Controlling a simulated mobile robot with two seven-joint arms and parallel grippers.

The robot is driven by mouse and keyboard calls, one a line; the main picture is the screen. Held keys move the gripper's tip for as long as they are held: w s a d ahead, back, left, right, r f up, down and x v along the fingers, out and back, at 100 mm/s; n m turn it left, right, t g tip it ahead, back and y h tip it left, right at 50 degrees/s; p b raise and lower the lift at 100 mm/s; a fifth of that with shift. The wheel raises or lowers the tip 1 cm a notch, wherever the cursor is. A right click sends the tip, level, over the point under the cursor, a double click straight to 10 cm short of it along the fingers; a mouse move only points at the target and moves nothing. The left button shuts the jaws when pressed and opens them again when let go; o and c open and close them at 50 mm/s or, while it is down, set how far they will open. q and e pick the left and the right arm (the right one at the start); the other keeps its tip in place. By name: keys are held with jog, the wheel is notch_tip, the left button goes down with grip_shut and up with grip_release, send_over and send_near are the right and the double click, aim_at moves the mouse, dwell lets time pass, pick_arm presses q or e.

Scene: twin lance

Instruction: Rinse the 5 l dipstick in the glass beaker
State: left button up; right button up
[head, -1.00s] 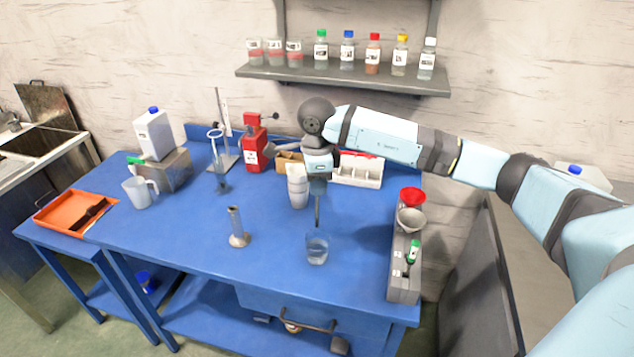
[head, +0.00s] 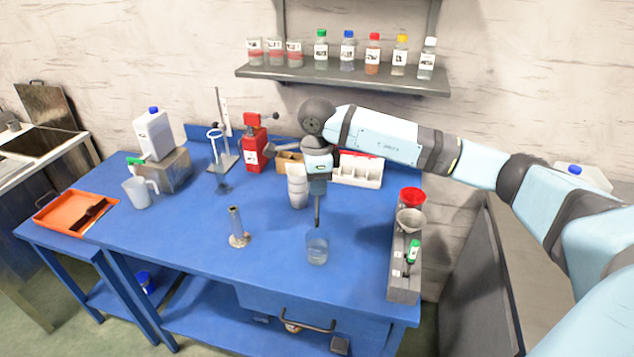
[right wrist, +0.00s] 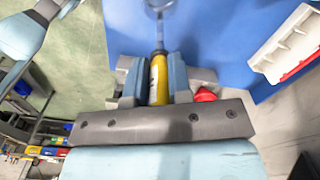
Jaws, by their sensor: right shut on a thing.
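My right gripper (head: 318,186) is above the front middle of the blue table, pointing down. In the right wrist view the gripper (right wrist: 158,85) is shut on the yellow handle of a dipstick (right wrist: 158,78). In the head view the thin dark rod of the dipstick (head: 318,211) hangs upright below the gripper. The glass beaker (head: 317,250) stands on the table straight below, holding some clear liquid. The rod's lower end is at about the beaker's rim; I cannot tell if it is inside. No volume mark is readable. My left gripper is not in view.
A grey case (head: 402,278) with a funnel (head: 410,221) is at the right.

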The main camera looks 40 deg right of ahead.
jog(key=shift+r, duration=0.1)
dwell(0.5)
jog(key=shift+r+p, duration=0.55)
jog(key=shift+r, duration=0.9)
dwell(0.5)
